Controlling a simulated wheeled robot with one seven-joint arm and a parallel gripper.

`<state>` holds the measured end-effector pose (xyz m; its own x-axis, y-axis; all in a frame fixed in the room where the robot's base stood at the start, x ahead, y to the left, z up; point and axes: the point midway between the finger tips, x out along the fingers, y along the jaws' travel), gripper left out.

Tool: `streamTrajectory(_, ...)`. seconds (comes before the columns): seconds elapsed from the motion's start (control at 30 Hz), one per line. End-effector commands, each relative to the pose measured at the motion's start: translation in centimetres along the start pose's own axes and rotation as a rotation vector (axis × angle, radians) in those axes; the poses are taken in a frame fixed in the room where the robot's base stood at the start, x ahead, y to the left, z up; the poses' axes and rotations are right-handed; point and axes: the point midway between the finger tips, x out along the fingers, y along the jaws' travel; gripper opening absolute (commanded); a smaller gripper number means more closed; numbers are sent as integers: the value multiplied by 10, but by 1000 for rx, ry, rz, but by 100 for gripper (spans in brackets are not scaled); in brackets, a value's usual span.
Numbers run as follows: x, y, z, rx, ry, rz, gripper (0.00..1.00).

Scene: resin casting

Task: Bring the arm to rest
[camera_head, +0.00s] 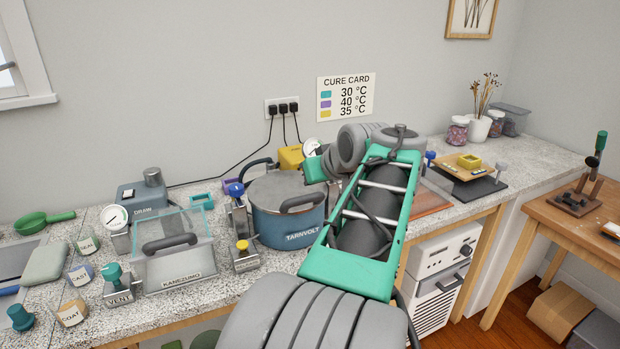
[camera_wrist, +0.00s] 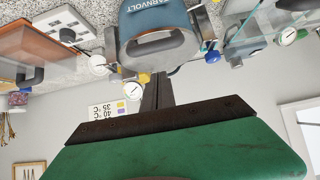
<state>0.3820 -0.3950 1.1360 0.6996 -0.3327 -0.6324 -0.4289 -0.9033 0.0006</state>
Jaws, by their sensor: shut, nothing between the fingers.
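My gripper (camera_wrist: 158,77) shows in the wrist view as dark closed fingers beyond a green housing, with nothing held between them. In the head view my green and grey arm reaches up across the middle, over the counter, and its far end is mostly hidden behind its own joints. The blue TARNVOLT pot (camera_head: 285,213) with its grey lid stands left of the arm. It also shows upside down in the wrist view (camera_wrist: 155,22), beyond the fingertips. I cannot tell the exact gap between fingers and pot.
Labelled cups and a green sieve (camera_head: 40,221) lie further left. A cure card (camera_head: 346,97) hangs behind. A wooden table (camera_head: 560,215) stands at right.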

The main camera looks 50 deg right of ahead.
Motion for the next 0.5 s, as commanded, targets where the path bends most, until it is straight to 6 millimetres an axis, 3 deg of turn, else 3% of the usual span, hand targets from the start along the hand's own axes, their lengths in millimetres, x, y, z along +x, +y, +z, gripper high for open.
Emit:
streamTrajectory(0.2,-49,2,6,2,1,5,0)
streamTrajectory(0.5,-70,0,9,3,-2,0,0)
